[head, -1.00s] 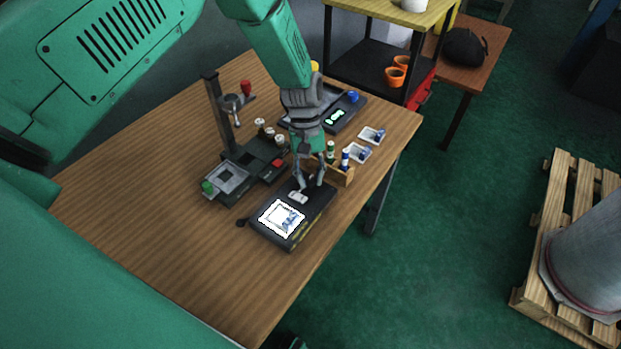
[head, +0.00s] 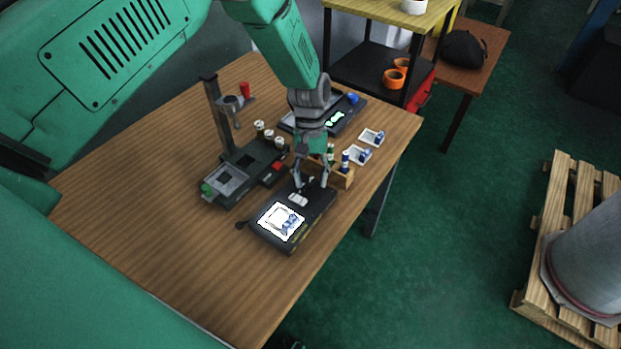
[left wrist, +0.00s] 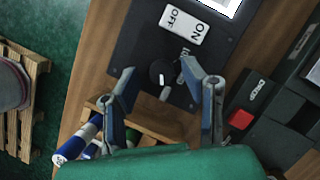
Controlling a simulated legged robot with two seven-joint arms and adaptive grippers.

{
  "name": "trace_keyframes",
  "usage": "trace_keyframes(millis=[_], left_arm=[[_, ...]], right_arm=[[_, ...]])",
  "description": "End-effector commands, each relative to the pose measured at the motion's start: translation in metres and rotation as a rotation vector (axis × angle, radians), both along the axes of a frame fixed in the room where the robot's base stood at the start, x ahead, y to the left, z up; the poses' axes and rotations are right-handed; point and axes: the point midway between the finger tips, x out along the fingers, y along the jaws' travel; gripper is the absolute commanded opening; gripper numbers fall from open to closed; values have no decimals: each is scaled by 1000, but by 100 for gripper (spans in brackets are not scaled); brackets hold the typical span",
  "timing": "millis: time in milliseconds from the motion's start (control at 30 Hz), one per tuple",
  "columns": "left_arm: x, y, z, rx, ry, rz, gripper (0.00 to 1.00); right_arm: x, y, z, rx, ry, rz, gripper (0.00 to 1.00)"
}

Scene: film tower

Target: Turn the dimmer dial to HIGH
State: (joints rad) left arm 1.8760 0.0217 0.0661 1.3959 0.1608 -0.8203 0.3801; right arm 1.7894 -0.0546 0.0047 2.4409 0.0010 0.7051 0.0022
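The dimmer dial (left wrist: 161,75) is a round black knob with a white mark, on the dark panel of the light box (head: 265,237). In the left wrist view the mark points toward the bottom of the picture. A white ON/OFF switch (left wrist: 185,25) lies beside it; a small label near the dial is partly hidden by a finger. My left gripper (head: 311,184) is open, pointing down over the dial end of the box. In the left wrist view its fingers (left wrist: 157,72) stand on either side of the dial, with visible gaps. My right gripper is not in view.
A wooden rack (head: 342,178) with small bottles stands close behind the gripper. A black stand with a red button (head: 277,166) is to the left. White trays (head: 371,137) lie at the back right. The table's left part is clear.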

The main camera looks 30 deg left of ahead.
Motion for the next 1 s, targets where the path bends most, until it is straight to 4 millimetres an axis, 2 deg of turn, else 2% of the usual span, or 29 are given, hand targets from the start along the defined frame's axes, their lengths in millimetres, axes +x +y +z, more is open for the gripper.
trace_keyframes(millis=[367, 467, 800, 1000], left_arm=[[-2, 0, 4, -1, 5, 1, 41], [4, 3, 16, -1, 3, 1, 41], [28, 16, 79, 0, 4, 1, 41], [38, 21, 103, -1, 7, 0, 41]], right_arm=[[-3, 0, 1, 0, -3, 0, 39], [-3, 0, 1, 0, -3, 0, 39], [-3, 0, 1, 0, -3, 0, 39], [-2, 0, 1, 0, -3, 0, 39]])
